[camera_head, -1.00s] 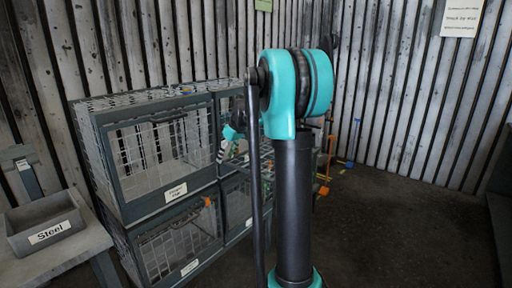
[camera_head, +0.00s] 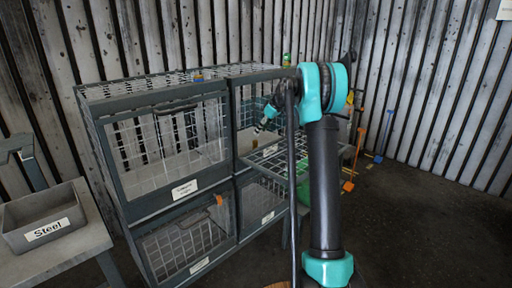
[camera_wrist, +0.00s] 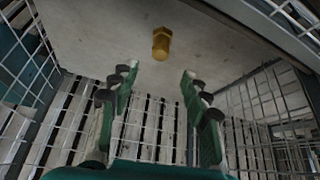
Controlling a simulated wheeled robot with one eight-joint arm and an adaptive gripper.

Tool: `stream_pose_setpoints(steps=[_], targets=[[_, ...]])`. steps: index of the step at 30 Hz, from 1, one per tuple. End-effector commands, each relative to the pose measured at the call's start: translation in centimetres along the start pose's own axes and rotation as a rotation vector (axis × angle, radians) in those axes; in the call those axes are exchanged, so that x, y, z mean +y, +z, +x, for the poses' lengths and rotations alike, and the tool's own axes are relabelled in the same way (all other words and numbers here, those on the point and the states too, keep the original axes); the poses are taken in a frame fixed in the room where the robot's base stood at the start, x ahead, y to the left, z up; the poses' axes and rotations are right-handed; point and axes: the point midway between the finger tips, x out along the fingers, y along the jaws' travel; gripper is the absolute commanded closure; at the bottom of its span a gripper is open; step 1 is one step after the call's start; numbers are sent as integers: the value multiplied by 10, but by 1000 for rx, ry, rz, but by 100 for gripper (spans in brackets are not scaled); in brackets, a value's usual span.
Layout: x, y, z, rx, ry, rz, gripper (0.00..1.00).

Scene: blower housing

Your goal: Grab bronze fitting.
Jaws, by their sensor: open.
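The bronze fitting (camera_wrist: 162,43) shows in the wrist view as a small golden bolt-like piece with a wider head. It lies on a pale flat surface (camera_wrist: 110,25) inside a wire cage. My gripper (camera_wrist: 160,76) is open and empty, with its two green, dark-padded fingers on either side below the fitting in the picture. The fitting is apart from the fingers and lies near the line midway between them. In the head view my gripper (camera_head: 266,115) is at the upper right wire cage (camera_head: 242,95). I cannot make out the fitting there.
Wire mesh walls (camera_wrist: 255,110) stand close on both sides of my gripper. A closed, labelled upper left cage (camera_head: 165,150) stands beside the one I reach into, with lower cages beneath. A grey bin marked Steel (camera_head: 45,218) is on a table at left.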

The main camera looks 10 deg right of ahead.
Motion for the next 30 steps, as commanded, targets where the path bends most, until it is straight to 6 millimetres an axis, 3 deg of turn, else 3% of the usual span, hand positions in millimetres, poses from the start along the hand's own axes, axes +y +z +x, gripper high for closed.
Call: stream_pose_setpoints(steps=[4,14,24,30], targets=[[0,0,25,0,0,-1,53],[1,1,45,0,1,0,53],[3,6,88,0,1,0,53],[3,6,90,0,1,1,53]])
